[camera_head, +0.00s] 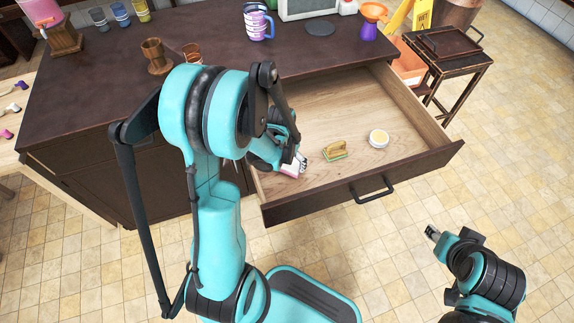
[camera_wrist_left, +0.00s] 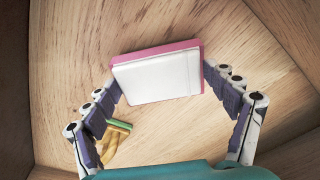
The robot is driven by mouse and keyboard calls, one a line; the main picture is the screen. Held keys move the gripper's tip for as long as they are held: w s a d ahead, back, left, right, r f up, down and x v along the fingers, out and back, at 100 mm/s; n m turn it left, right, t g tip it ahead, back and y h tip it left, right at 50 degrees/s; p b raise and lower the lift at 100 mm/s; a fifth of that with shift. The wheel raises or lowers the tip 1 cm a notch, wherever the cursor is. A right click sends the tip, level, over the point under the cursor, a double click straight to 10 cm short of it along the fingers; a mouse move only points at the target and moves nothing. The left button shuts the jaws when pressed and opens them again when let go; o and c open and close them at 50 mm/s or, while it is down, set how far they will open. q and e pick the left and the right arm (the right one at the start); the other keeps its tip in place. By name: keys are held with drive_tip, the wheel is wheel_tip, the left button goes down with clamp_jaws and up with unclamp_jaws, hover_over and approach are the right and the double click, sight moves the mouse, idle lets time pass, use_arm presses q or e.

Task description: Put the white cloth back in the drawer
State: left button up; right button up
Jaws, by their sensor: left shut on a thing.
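The white cloth (camera_head: 291,170) is a flat white block with a pink edge, and in the left wrist view (camera_wrist_left: 158,76) it sits between the fingertips. My left gripper (camera_head: 297,164) is shut on it, inside the open drawer (camera_head: 345,105) near its left side. The wrist view shows the wooden drawer bottom behind the cloth. I cannot tell whether the cloth touches the bottom. My right gripper (camera_head: 433,234) is over the tiled floor, right of and in front of the drawer. Its finger opening is too small to tell.
In the drawer lie a small brush (camera_head: 335,151) and a round pale tin (camera_head: 378,138), right of the cloth. The drawer's back and right are bare. The dark counter (camera_head: 110,60) holds a purple mug (camera_head: 257,23). A dark side table (camera_head: 448,50) stands at the right.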

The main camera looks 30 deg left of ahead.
use_arm(q)
drive_tip(key=shift+f, duration=0.4)
drive_tip(key=shift+f, duration=0.25)
drive_tip(key=o, duration=1.1)
drive_tip(key=shift+r, duration=0.1)
